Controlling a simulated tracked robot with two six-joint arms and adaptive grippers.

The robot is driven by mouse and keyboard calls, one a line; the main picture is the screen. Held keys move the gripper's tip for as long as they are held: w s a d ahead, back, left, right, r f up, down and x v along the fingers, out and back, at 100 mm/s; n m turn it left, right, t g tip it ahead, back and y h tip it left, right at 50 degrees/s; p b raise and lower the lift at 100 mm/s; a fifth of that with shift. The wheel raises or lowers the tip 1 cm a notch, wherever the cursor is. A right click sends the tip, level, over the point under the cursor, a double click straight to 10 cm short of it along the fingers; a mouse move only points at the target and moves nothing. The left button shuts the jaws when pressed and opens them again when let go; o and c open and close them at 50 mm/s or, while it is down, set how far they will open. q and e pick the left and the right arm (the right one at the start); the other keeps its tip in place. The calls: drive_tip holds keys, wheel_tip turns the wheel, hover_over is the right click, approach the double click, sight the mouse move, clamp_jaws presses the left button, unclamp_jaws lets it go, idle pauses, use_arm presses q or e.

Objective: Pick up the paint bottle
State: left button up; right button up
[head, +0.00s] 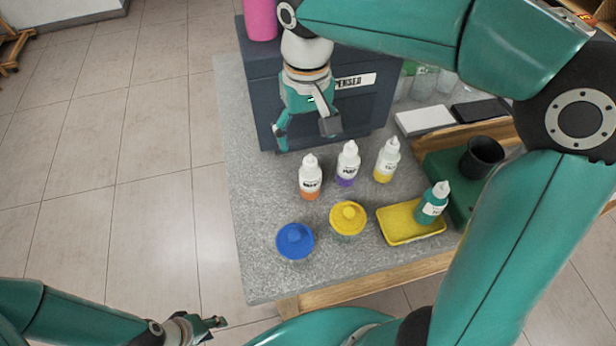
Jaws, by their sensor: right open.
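Several white-capped paint bottles stand upright on the grey speckled table (262,268): an orange one (310,180), a purple one (347,165) and a yellow one (387,162) in a loose row. A teal paint bottle (432,205) stands on a yellow tray (394,236) to the right. My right gripper (305,135) hangs at the back of the table, in front of the dark box. It is open and empty, behind the orange and purple bottles and apart from them. My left gripper (212,324) is low over the floor, off the table. Its jaw opening is unclear.
A blue-lidded jar (295,241) and a yellow-lidded jar (347,218) stand near the front. The dark box (262,95) fills the back, with a pink object (260,18) on top. A black cup (482,157) stands at right. The table's left strip is clear.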

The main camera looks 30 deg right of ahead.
sight(307, 160)
wheel_tip(307, 160, down, 7)
drive_tip(key=shift+r, duration=0.2)
drive_tip(key=shift+d+f, duration=0.15)
drive_tip(key=shift+f, duration=1.2)
drive_tip(key=shift+d+f, duration=0.1)
drive_tip(key=shift+f, duration=1.2)
drive_tip(key=c, duration=1.3)
